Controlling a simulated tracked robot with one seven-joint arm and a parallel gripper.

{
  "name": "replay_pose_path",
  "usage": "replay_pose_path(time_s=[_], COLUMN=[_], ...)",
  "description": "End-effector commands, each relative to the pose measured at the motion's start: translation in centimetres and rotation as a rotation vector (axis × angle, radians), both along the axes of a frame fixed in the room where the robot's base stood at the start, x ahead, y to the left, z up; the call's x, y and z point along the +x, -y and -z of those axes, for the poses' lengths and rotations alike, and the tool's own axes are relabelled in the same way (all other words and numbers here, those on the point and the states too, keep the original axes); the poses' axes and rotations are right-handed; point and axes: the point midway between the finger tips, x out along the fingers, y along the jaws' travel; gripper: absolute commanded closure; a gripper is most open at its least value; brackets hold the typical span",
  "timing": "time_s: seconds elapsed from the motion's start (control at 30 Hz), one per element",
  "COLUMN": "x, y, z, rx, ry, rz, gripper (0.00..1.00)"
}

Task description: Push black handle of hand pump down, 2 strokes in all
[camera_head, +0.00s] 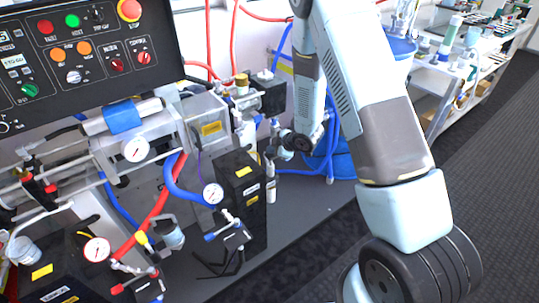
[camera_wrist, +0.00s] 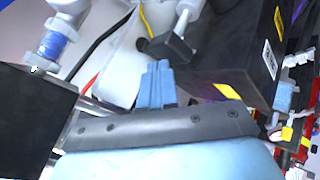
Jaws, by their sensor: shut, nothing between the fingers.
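My gripper (camera_wrist: 157,66) shows in the wrist view as two blue fingers pressed together, shut and empty. A dark bar-like piece (camera_wrist: 168,48), perhaps the black handle of the hand pump, lies just beyond the fingertips, on the end of a pale rod (camera_wrist: 186,18). I cannot tell whether the fingers touch it. The fingertips and the handle cannot be made out clearly there.
In the wrist view a large black box (camera_wrist: 235,55) is close on the right and another black block (camera_wrist: 35,120) on the left. In the head view, gauges (camera_head: 212,194), red and blue hoses and a control panel (camera_head: 85,45) crowd the left. A shelf (camera_head: 470,60) stands at upper right.

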Motion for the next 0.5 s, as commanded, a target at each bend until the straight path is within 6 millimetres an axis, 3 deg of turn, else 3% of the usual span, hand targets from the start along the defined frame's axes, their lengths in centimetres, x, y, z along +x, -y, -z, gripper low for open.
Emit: replay_pose_path(time_s=[0.5], x=[0.0], y=[-0.01], z=[0.53], rx=[0.0], ry=[0.0], rz=[0.0], gripper=[1.0])
